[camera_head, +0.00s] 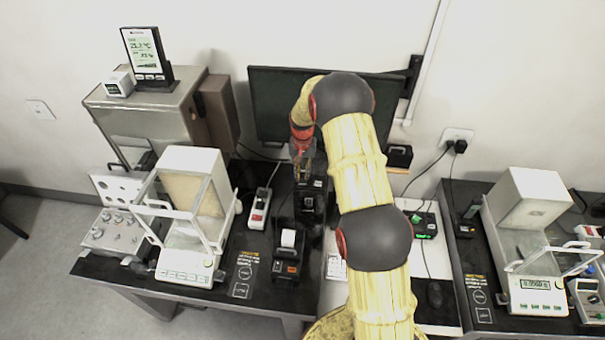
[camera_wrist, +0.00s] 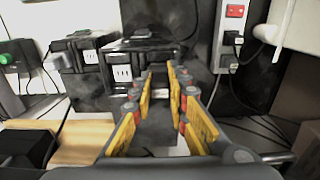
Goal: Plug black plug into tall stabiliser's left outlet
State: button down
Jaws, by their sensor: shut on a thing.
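My gripper (camera_wrist: 160,85) is shut on a dark thing between its yellow finger pads, apparently the black plug (camera_wrist: 158,118), whose outline is hard to make out. In the head view my gripper (camera_head: 304,168) is low over the middle table, behind a black box. In the wrist view a black stabiliser (camera_wrist: 127,54), the taller-looking one, stands ahead and slightly left, with white outlets (camera_wrist: 122,73) facing me. The fingers partly cover its right side. A lower black stabiliser (camera_wrist: 70,62) with a white outlet (camera_wrist: 90,57) stands left of it. I see no contact between plug and outlet.
A white power strip (camera_head: 260,208) with a red switch lies left of my gripper, with black plugs (camera_wrist: 232,38) in it. A label printer (camera_head: 287,262) stands in front. A balance (camera_head: 188,225) is left, a monitor (camera_head: 270,105) behind. Cables cross the table near the fingers.

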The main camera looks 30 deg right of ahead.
aim_at(303, 173)
jog(key=shift+f+b, duration=0.5)
jog(key=shift+f, duration=0.15)
dwell(0.3)
jog(key=c, duration=1.7)
grip_release()
jog(key=shift+o, duration=0.3)
jog(key=o, duration=0.6)
jog(key=shift+c, duration=0.2)
jog(key=shift+r+p, duration=1.45)
jog(key=shift+r, duration=2.3)
